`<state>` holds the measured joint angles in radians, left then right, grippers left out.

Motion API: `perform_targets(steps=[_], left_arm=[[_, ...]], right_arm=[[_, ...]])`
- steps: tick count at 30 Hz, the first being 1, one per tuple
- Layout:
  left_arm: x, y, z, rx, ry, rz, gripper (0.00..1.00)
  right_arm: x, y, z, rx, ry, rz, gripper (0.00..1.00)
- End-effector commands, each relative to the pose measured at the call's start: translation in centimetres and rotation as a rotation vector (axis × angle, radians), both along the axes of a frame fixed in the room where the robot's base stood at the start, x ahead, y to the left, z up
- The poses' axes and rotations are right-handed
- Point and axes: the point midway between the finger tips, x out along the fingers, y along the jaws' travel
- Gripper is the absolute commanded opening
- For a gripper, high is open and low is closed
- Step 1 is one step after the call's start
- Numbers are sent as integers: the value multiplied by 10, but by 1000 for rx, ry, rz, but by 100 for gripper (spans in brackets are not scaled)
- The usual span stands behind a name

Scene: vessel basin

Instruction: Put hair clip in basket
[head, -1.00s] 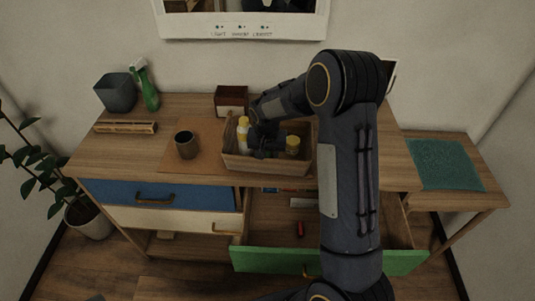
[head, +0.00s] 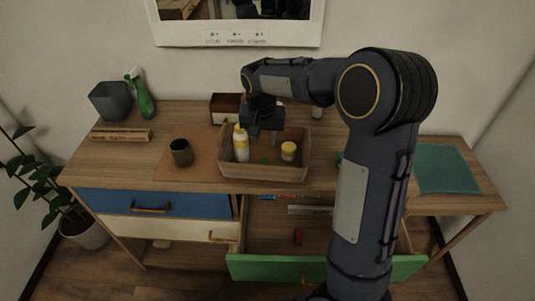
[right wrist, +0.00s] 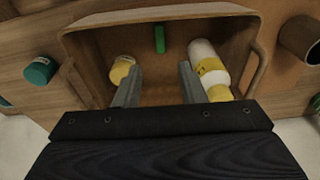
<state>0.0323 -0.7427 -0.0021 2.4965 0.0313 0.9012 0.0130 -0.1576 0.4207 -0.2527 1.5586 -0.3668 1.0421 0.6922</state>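A wooden basket (head: 264,174) stands on the dresser top. It holds a white and yellow bottle (head: 241,144), a yellow-lidded jar (head: 288,151) and a small green piece (head: 265,160), which looks like the hair clip. The right wrist view shows this green piece (right wrist: 159,39) lying on the basket floor near the far wall, apart from my fingers. My right gripper (head: 264,135) is open and empty above the basket, its fingers apart in the right wrist view (right wrist: 158,80). My left gripper is not in view.
A spray bottle (head: 144,103) and grey bin (head: 111,100) stand back left.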

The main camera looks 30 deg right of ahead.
Motion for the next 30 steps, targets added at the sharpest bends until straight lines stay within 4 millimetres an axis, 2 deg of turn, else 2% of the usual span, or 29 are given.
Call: perform_targets(steps=[2, 5, 10, 15, 18, 21, 24, 30], left_arm=[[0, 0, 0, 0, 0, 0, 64], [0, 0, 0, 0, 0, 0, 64], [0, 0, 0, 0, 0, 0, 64], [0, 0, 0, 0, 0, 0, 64], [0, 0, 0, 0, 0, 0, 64], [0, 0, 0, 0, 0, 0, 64], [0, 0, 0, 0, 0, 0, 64], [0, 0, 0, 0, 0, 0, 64]], right_arm=[[-12, 0, 10, 26, -13, 11, 37], [-43, 3, 28, 89, -49, 56, 37], [-130, 23, 58, 215, -166, 197, 37], [-210, 53, 62, 267, -302, 345, 37], [-242, 69, 55, 269, -364, 412, 37], [-262, 80, 46, 262, -403, 456, 37], [-271, 86, 41, 257, -423, 479, 37], [-274, 88, 39, 256, -427, 486, 37]])
